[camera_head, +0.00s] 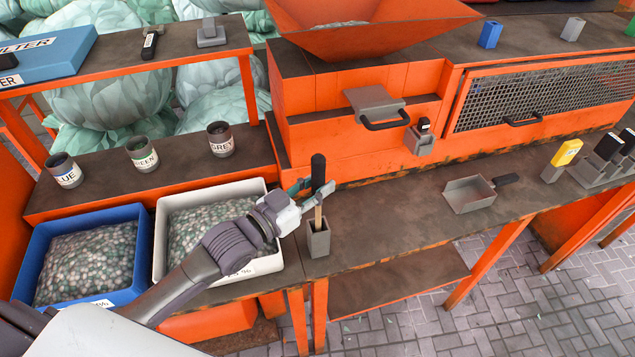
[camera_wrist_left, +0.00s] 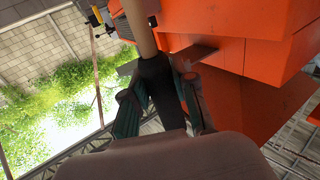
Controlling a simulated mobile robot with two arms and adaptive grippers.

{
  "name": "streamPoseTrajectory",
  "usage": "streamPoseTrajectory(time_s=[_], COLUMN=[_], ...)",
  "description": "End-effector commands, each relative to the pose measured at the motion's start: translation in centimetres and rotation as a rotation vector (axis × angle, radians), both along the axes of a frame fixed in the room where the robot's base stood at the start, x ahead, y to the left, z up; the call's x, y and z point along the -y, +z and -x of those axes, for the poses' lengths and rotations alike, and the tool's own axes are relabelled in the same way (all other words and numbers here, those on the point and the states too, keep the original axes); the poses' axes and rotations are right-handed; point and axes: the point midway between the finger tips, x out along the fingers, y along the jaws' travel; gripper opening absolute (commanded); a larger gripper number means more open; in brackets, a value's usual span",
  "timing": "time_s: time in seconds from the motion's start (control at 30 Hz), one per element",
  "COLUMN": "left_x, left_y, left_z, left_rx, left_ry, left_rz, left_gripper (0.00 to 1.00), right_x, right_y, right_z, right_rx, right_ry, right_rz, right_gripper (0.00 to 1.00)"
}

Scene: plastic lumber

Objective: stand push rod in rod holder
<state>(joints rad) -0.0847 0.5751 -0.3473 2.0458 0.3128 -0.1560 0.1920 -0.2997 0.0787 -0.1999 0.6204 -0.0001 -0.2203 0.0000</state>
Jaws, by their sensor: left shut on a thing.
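The push rod, with a black handle and a pale wooden shaft (camera_head: 318,217), stands about upright above the grey square rod holder (camera_head: 318,243) near the front edge of the bench. Its lower end meets the holder's opening and seems to be inside; how deep is hidden. My left gripper (camera_head: 314,190) comes from the left and is shut on the rod around the handle's lower part. In the left wrist view, the black handle (camera_wrist_left: 156,82) lies between the two fingers (camera_wrist_left: 160,105), with the wooden shaft running to the top edge. My right gripper is not in view.
A white bin (camera_head: 160,240) and a blue bin (camera_head: 136,215) of pellets lie left of the holder. A grey scoop (camera_head: 468,194) lies on the bench to the right. The orange machine (camera_head: 340,135) stands behind. Bench between holder and scoop is clear.

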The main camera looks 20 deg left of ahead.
Motion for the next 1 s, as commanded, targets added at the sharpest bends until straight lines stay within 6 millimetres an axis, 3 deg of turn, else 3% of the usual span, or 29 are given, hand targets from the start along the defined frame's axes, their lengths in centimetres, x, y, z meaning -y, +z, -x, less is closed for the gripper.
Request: streamPoseTrajectory(time_s=[1.0], left_x=[0.0], left_y=[-4.1], left_z=[0.0], left_rx=[0.002], left_ry=[-0.001], left_rz=[0.001], left_gripper=[0.00], right_x=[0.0], right_y=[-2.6], right_z=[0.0], right_rx=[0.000], right_ry=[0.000], right_rz=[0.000], right_gripper=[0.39])
